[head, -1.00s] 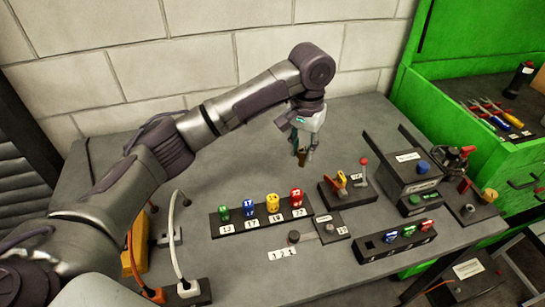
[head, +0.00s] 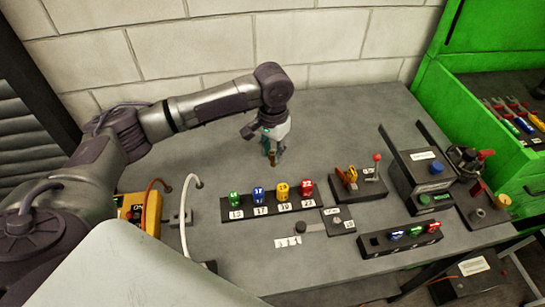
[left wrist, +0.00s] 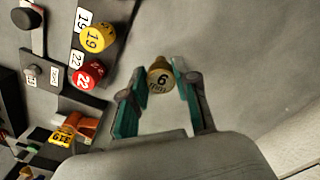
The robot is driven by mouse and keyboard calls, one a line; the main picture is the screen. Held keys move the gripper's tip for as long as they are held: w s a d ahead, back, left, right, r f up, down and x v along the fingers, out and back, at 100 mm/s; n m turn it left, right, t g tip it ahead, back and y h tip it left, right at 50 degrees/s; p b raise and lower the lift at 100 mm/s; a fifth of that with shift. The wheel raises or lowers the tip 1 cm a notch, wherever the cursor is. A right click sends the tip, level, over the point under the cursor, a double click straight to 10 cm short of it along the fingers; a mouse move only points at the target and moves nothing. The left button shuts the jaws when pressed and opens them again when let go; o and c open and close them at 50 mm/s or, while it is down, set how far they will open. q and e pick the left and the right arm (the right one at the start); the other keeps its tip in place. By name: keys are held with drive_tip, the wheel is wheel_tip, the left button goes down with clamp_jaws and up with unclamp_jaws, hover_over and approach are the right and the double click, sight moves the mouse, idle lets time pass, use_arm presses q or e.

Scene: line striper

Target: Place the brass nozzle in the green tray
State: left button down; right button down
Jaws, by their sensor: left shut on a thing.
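The brass nozzle (left wrist: 158,77) is a small round piece with a dark digit, 6 or 9, on its face. In the left wrist view it sits between the teal fingers of my left gripper (left wrist: 157,88). In the head view my left gripper (head: 273,158) is shut on the nozzle over the back middle of the grey bench, and the nozzle shows only as a small brownish bit between the fingertips. My right gripper is not in view.
A black rack (head: 246,216) with several numbered coloured nozzles stands in front of my left gripper. A lever unit (head: 347,189) and a dark box (head: 419,169) stand to its right. A white cable (head: 184,220) arches at the left. The bench (head: 350,115) behind is clear.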

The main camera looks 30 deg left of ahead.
sight(273, 165)
use_arm(q)
wheel_tip(273, 165, down, 4)
drive_tip(key=shift+r+p, duration=0.25)
drive_tip(key=shift+p, duration=0.2)
drive_tip(key=shift+f, duration=0.2)
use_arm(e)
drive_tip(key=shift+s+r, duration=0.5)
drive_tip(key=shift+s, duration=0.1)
use_arm(q)
drive_tip(key=c, duration=0.9)
unclamp_jaws()
drive_tip(key=shift+f, duration=0.1)
drive_tip(key=shift+o, duration=0.2)
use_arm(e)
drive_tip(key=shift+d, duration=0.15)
